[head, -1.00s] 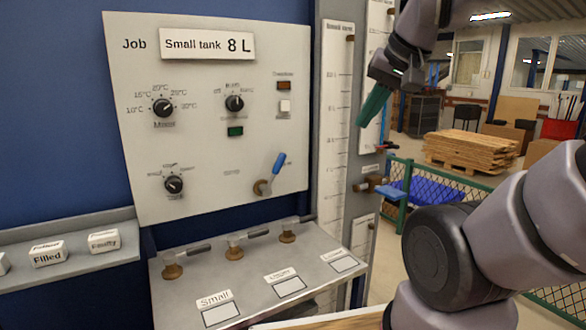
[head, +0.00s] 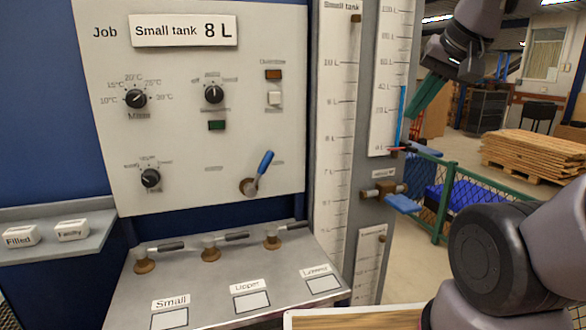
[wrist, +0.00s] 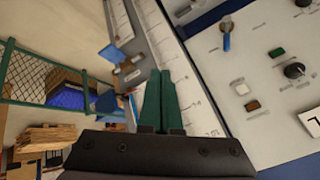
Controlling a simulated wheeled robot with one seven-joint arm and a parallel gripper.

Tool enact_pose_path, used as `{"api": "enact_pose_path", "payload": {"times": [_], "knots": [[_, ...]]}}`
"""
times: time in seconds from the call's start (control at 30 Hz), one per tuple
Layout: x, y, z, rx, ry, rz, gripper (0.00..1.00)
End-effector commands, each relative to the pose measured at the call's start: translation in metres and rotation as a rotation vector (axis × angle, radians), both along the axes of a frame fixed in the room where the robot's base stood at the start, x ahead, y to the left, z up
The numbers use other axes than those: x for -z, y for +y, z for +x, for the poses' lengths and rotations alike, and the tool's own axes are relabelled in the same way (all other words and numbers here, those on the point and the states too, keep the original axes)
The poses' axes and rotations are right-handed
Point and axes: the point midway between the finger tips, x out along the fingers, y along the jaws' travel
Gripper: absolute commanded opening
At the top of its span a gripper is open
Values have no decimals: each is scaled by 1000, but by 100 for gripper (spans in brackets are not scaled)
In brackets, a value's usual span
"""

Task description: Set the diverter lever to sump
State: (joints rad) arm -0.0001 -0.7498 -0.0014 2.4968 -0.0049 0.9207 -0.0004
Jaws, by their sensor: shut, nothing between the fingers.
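A lever with a blue handle (head: 264,162) and a brass-coloured base sits low on the right of the white panel (head: 180,110). It tilts up and to the right. Its side labels are too small to read. The same lever shows upside down in the wrist view (wrist: 226,38). A second blue-handled lever (head: 402,204) sits on a brass valve (head: 384,189) on the grey column. I cannot tell for sure which one is the diverter. My gripper (head: 408,117), with green fingers, is shut and empty, right of the panel and above the valve. It touches neither lever.
Three small taps, one of them at the left (head: 145,262), stand on the grey shelf (head: 210,300) below the panel. Tall scales (head: 335,130) line the column. A green mesh fence (head: 465,190) and a wooden pallet stack (head: 540,155) stand to the right. Space before the panel is open.

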Motion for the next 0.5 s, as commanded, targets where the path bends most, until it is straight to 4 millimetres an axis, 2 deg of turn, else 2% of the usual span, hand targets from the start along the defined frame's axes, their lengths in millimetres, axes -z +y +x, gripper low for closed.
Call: {"api": "enact_pose_path", "payload": {"times": [0.37, 0.5], "knots": [[1, 1, 1, -4, 7, 0, 0], [13, 10, 10, -46, 85, 8, 0]]}}
